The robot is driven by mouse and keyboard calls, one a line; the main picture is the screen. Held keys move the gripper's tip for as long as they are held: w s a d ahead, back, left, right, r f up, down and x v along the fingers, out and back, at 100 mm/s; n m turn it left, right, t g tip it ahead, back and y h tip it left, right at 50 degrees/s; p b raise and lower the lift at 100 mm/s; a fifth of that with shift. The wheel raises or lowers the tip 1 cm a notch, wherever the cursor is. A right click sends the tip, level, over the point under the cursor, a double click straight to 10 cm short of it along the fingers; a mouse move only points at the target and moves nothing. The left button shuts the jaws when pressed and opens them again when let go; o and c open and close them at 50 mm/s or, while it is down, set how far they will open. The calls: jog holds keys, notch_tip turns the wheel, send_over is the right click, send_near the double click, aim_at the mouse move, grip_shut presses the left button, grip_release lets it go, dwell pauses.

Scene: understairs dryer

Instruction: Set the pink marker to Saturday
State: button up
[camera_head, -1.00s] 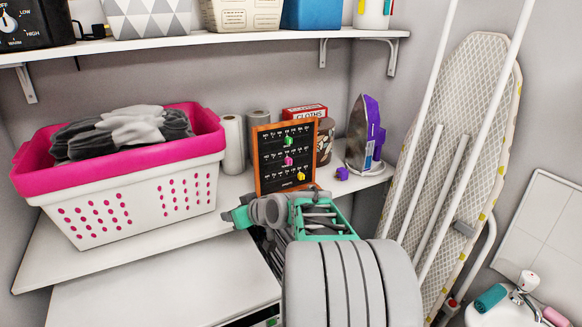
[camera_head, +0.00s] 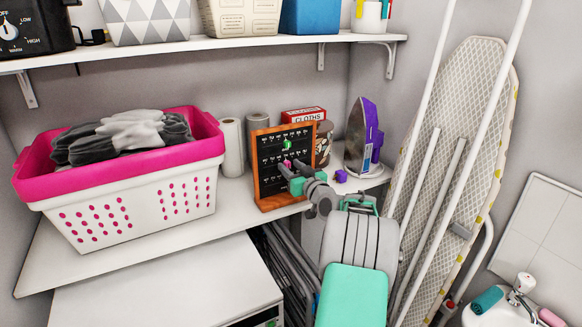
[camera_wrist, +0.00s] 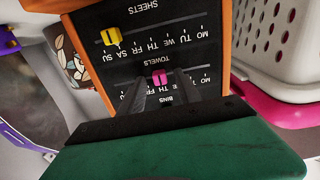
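The dark board with a wooden frame (camera_head: 263,178) stands upright on the lower shelf, with several rows of day labels. It shows upside down in the wrist view (camera_wrist: 180,20). The pink marker (camera_wrist: 159,77) is on the TOWELS row, near the Thursday and Friday labels; its exact tick is hard to read. It also shows in the head view (camera_head: 287,164). My gripper (camera_wrist: 150,90) is at the board, its dark fingertips close to the pink marker. The BINS row is mostly hidden behind my gripper.
The yellow marker (camera_wrist: 110,37) is on the SHEETS row, and a green marker (camera_head: 287,145) is on the top row. A pink and white basket (camera_head: 130,190) stands left of the board. An iron (camera_head: 362,140) and ironing board (camera_head: 460,150) are at the right.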

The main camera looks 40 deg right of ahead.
grip_shut()
dwell(0.3)
dwell(1.1)
